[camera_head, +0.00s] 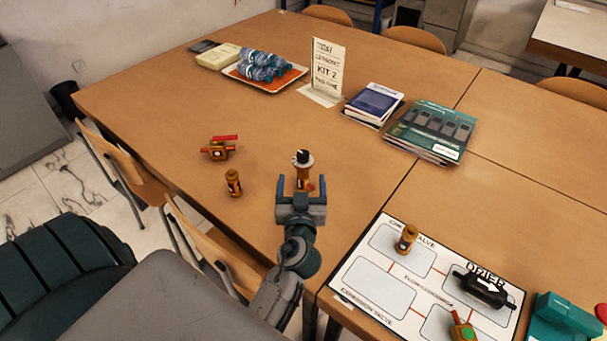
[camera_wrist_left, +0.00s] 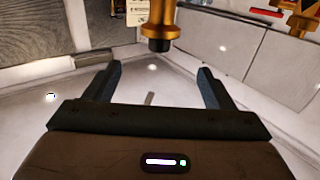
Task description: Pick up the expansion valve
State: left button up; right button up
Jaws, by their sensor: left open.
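The valve with a black knob, pale disc and orange-brown body (camera_head: 303,182), which looks like the expansion valve, stands upright on the wooden table in the head view. My left gripper (camera_head: 302,207) is open just in front of it and hides part of its base; I cannot tell whether they touch. In the left wrist view, a brass part with a dark end (camera_wrist_left: 158,28) shows beyond and above the open left gripper (camera_wrist_left: 159,78), between the lines of its fingers; it is cut off by the top edge. My right gripper is not in view.
A red-handled brass valve (camera_head: 217,150) and a small brass fitting (camera_head: 233,184) stand to the left. A white labelled board (camera_head: 347,298) at the lower right holds a brass valve, a black drier (camera_head: 485,289) and another valve. Books (camera_head: 432,130) and a tray (camera_head: 290,80) lie farther back.

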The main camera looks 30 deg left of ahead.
aim_at(303, 164)
pick_arm(q)
jog(key=x, duration=0.2)
jog(key=p+x, duration=0.1)
jog(key=x, duration=0.1)
jog(key=f+x, duration=0.1)
jog(key=x, duration=0.1)
jog(key=shift+w+p, duration=0.15)
jog(key=shift+p, duration=0.2)
jog(key=shift+w+a+f, duration=0.1)
jog(key=shift+w+a, duration=0.05)
jog(key=shift+w, duration=0.1)
jog(key=p+x, duration=0.1)
jog(key=x, duration=0.2)
jog(key=p+x, duration=0.1)
jog(key=shift+w+a+f+p, duration=0.2)
jog(key=shift+w+f+p, duration=0.05)
jog(key=shift+w+p, duration=0.1)
jog(key=shift+w+a+f, duration=0.1)
jog(key=shift+w, duration=0.05)
jog(key=c, duration=1.6)
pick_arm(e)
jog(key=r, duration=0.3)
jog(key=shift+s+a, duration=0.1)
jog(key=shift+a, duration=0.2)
pick_arm(q)
jog(key=shift+o, duration=0.2)
